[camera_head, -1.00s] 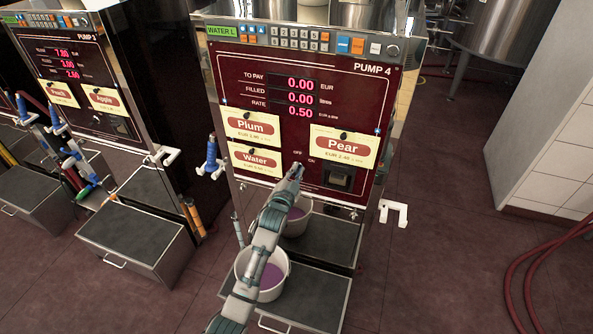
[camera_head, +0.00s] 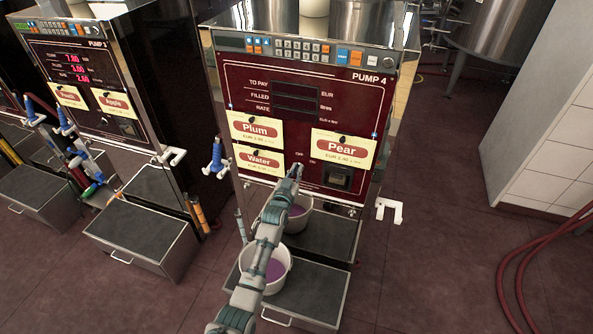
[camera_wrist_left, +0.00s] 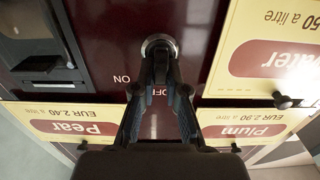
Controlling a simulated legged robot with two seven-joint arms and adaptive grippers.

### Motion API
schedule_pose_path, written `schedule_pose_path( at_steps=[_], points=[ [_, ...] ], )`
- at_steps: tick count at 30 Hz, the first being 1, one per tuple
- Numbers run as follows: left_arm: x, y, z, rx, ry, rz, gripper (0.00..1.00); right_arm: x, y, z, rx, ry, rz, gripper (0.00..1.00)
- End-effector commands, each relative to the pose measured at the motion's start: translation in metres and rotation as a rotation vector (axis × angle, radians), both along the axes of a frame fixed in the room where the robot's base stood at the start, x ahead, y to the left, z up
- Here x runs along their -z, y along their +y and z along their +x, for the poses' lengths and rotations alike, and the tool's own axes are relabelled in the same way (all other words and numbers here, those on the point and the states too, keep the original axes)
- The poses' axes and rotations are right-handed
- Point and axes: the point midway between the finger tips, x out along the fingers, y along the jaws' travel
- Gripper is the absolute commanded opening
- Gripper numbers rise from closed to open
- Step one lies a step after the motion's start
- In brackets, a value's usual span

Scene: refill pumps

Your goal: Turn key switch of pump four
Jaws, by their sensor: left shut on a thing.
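Pump 4 (camera_head: 312,72) stands in the middle of the head view, and its displays (camera_head: 294,96) are dark. My left gripper (camera_head: 297,168) is at the lower middle of its red panel, beside the OFF and ON labels. In the left wrist view my left gripper (camera_wrist_left: 160,68) is shut on the key switch (camera_wrist_left: 158,42), a round metal switch whose rim shows just past the fingertips. The fingers hide most of the switch and part of the OFF label. The ON label (camera_wrist_left: 122,79) is clear. My right gripper is not in view.
Plum (camera_head: 255,128), Water (camera_head: 259,161) and Pear (camera_head: 342,150) cards hang around the switch. A dark slot box (camera_head: 338,178) is to its right. White buckets (camera_head: 266,268) with purple liquid stand below, partly behind my arm. Pump 3 (camera_head: 83,62) is at left.

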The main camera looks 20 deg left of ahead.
Motion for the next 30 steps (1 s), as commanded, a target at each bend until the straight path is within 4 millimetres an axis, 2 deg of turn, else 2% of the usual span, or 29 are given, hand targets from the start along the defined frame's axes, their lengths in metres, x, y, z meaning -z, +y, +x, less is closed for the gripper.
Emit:
schedule_pose_path(
  at_steps=[1,17,18,20,30],
  points=[
    [0.0104,-0.0007,-0.0014,0.002,0.021,-0.010,0.00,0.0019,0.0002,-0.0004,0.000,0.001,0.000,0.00],
    [0.0116,-0.0013,-0.0014,0.003,0.022,-0.032,0.00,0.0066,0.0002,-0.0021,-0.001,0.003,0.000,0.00],
    [0.0115,-0.0013,-0.0014,0.003,0.022,-0.032,0.22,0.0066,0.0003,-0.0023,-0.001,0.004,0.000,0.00],
    [0.0105,-0.0012,-0.0013,0.003,0.020,-0.032,0.37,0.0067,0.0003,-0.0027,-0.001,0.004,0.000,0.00],
    [0.0035,-0.0006,-0.0041,0.002,0.008,-0.031,0.38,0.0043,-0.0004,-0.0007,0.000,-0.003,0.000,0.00]
  ],
)
